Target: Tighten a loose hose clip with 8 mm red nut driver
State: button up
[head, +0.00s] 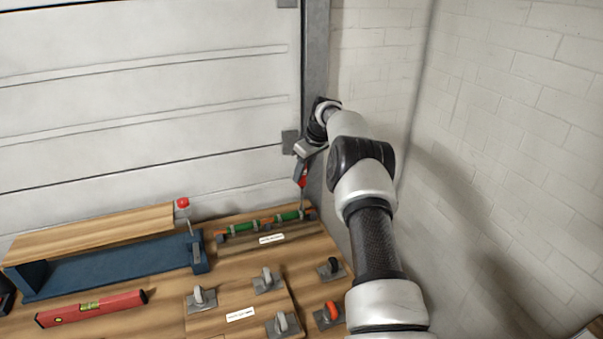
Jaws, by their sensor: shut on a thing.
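My gripper (303,163) is shut on the red nut driver (303,182) at the back right of the bench. The driver's red handle hangs below the jaws, and its thin shaft points down, close to upright. The shaft's lower end is at the right end of the green hose (287,216). I cannot tell whether the tip touches a clip there. The hose assembly lies along the back of the bench with green sections and orange parts (267,222) between them. The clips are too small to tell which one is loose.
A labelled wooden board (212,318) holds grey lever fittings (200,297). Fittings with a black knob (333,265) and an orange knob (331,311) stand right of it. A red spirit level (90,308) lies front left, before a blue fixture (115,265) bearing a plank (95,232). Walls close the back and right.

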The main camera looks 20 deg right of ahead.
jog(key=shift+w+f+n, duration=0.15)
jog(key=shift+n, duration=0.55)
jog(key=shift+a+n+y, duration=0.1)
jog(key=shift+n+y, duration=0.2)
